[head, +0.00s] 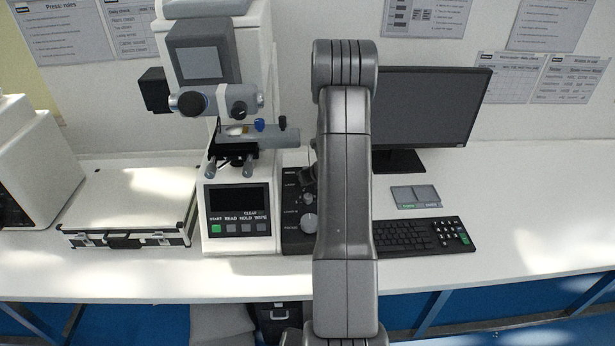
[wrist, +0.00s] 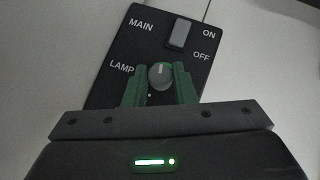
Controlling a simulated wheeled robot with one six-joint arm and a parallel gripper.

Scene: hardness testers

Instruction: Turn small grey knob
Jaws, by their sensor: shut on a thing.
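The small grey knob (wrist: 161,75) shows in the wrist view beside the LAMP label on a black panel (wrist: 117,52). It has a light pointer line on its face. My gripper (wrist: 160,73) has its two green fingers on either side of the knob, shut on it. A white dot mark lies just below the knob. In the head view the black panel (head: 296,240) stands right of the white tester, and my arm covers part of it. The fingers on the knob are not clear there.
A grey rocker switch (wrist: 179,33) marked MAIN, ON and OFF sits above the knob. A larger light knob (head: 310,221) is lower on the panel. The white tester (head: 212,190) is close on the left; a monitor (head: 425,108) and keyboard (head: 400,237) are right of my arm.

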